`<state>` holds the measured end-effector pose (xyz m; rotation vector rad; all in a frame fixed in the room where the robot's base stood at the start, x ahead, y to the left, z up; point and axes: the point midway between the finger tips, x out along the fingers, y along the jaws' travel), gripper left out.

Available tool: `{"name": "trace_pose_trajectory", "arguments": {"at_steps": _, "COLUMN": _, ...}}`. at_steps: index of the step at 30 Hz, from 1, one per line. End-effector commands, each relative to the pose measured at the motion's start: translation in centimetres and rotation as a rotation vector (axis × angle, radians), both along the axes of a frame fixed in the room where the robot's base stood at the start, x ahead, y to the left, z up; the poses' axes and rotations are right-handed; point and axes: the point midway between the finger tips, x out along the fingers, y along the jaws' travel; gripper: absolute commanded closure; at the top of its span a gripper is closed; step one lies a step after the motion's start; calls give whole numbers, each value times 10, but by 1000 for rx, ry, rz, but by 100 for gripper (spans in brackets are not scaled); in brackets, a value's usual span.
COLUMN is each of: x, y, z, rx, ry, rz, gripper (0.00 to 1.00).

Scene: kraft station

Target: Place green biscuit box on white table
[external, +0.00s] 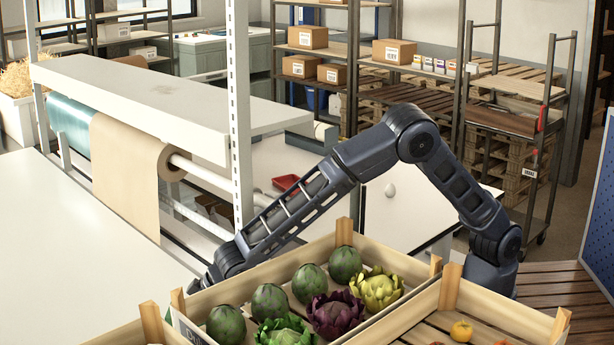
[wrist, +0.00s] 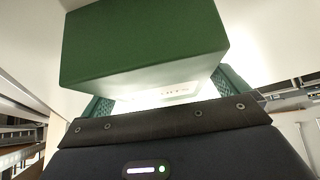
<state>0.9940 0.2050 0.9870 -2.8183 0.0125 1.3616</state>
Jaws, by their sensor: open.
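The green biscuit box (wrist: 140,50) fills the upper middle of the wrist view, close in front of my gripper (wrist: 165,97). My gripper is open, with a green textured finger pad showing at each side under the box's near edge. I cannot tell whether the pads touch the box. Pale white surfaces lie around the box, and what supports it is unclear. In the external view a white table (external: 70,250) spans the lower left.
A wooden crate (external: 235,290) of artichokes stands in front of my arm's end, with another crate (external: 495,290) at right. A packing bench with a brown paper roll (external: 125,175) and a white upright post (external: 239,120) stands behind. The visible white tabletop is clear.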

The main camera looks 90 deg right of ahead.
Motion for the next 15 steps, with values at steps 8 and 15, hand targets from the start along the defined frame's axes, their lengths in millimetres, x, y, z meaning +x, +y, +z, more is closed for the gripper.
{"name": "trace_pose_trajectory", "arguments": {"at_steps": 8, "x": -25, "y": 1, "z": 32, "rx": 2, "ry": -1, "rz": 1, "gripper": 1}}
{"name": "trace_pose_trajectory", "arguments": {"at_steps": 15, "x": -52, "y": 1, "z": 66, "rx": 1, "ry": -2, "rz": 0, "gripper": 1}}
